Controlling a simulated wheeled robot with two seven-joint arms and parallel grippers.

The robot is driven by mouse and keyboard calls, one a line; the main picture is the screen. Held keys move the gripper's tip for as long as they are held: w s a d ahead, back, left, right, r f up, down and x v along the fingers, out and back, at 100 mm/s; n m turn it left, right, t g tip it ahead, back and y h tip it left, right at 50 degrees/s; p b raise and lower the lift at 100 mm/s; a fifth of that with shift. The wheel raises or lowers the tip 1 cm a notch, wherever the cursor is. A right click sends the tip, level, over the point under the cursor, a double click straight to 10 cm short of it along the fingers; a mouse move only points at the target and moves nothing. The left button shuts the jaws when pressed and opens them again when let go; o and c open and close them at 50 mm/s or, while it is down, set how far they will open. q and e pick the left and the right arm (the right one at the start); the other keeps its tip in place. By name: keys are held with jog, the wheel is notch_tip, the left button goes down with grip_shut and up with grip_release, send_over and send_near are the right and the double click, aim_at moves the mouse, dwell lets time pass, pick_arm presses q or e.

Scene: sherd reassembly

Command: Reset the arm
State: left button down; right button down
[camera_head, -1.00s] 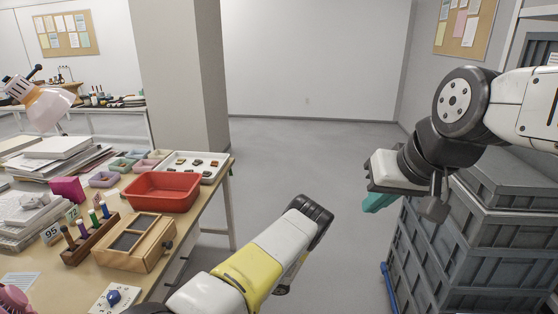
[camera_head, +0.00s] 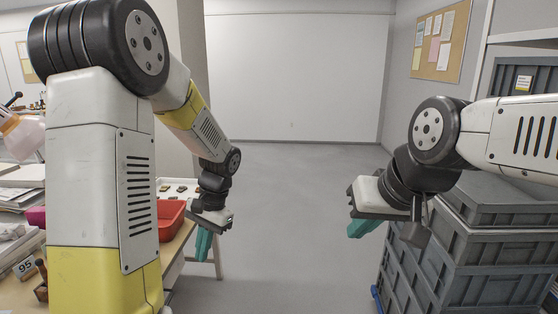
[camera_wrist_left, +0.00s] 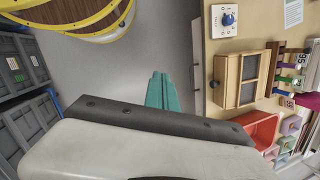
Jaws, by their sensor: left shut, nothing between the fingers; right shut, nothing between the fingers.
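My left arm stands raised on the left of the head view and hides much of the table. My left gripper (camera_head: 204,245) hangs with its teal fingers pointing down, beside the table's right edge. In the left wrist view the fingers of my left gripper (camera_wrist_left: 161,92) are together with nothing between them, above the floor. My right gripper (camera_head: 364,228) is at the right, its teal fingers shut and empty, in front of the stacked grey crates.
The table (camera_wrist_left: 225,115) holds a red tray (camera_wrist_left: 262,131), a wooden box (camera_wrist_left: 240,80) and small pastel bowls (camera_wrist_left: 291,125). Grey crates (camera_head: 480,240) are stacked at the right. The floor (camera_head: 290,220) between the grippers is clear.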

pick_arm(q)
jog(key=s+d+r+n+t+h, duration=0.2)
jog(key=s+r+t, duration=0.2)
jog(key=s+r, duration=0.2)
jog(key=s+d+r+n+t+h, duration=0.2)
jog(key=s+d+r+t+h, duration=0.1)
jog(key=s+r, duration=0.4)
notch_tip(320, 180, up, 4)
jog(key=shift+s+f+t, duration=0.2)
jog(key=shift+f+t, duration=0.05)
jog(key=shift+t, duration=0.15)
